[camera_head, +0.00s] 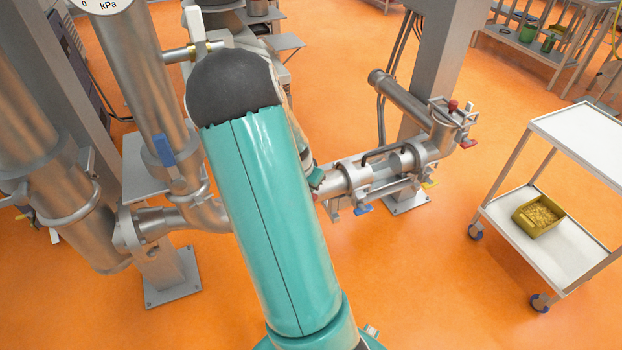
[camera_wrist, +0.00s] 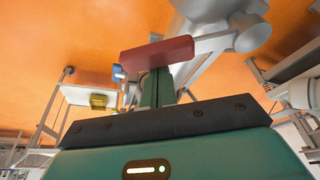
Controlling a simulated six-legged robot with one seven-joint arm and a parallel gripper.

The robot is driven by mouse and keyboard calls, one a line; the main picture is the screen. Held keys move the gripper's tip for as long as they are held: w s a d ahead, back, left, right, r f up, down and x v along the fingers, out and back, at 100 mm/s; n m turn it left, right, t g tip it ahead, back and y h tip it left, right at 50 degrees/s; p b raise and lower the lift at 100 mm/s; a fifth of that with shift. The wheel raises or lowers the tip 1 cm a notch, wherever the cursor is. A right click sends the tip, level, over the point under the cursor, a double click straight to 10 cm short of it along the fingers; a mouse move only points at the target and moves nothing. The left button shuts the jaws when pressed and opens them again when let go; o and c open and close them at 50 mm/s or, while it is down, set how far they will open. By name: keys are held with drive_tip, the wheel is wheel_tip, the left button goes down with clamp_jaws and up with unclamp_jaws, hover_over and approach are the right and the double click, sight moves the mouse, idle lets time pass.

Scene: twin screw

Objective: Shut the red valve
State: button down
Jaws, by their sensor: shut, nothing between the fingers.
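The red valve handle (camera_wrist: 157,55) is a red bar lying crosswise just beyond my gripper's fingers in the wrist view. It sits by a grey metal pipe (camera_wrist: 245,32). My gripper (camera_wrist: 157,80) is shut and empty, its green fingers ending at the bar. I cannot tell whether they touch it. In the head view my teal arm hides most of this spot. A small red piece (camera_head: 315,197) shows below my gripper (camera_head: 317,180), at the left end of the horizontal pipe assembly (camera_head: 357,176).
A blue handle (camera_head: 363,210) and a yellow one (camera_head: 430,184) hang under the pipe assembly. Another red handle (camera_head: 468,144) is at its right end. Large steel pipes (camera_head: 150,80) stand left. A white cart (camera_head: 585,135) with a yellow bin (camera_head: 538,216) stands right. Orange floor lies open between.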

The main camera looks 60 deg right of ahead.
drive_tip(key=a+m+g, duration=0.1)
drive_tip(key=a+m, duration=0.1)
drive_tip(key=shift+a+m, duration=0.3)
drive_tip(key=shift+m, duration=0.1)
drive_tip(key=shift+w+a+m+g, duration=0.15)
drive_tip(key=shift+a+m+g, duration=0.05)
drive_tip(key=shift+a+m, duration=0.55)
drive_tip(key=shift+w+a+m+g, duration=0.1)
drive_tip(key=shift+a+m+g, duration=0.1)
drive_tip(key=shift+a+m, duration=0.55)
drive_tip(key=shift+w+a, duration=0.1)
drive_tip(key=shift+a, duration=0.2)
drive_tip(key=shift+d, duration=0.15)
drive_tip(key=s+d, duration=0.2)
drive_tip(key=d, duration=0.1)
drive_tip(key=shift+s+d, duration=0.15)
drive_tip(key=shift+d, duration=0.1)
drive_tip(key=v, duration=1)
drive_tip(key=shift+d, duration=0.25)
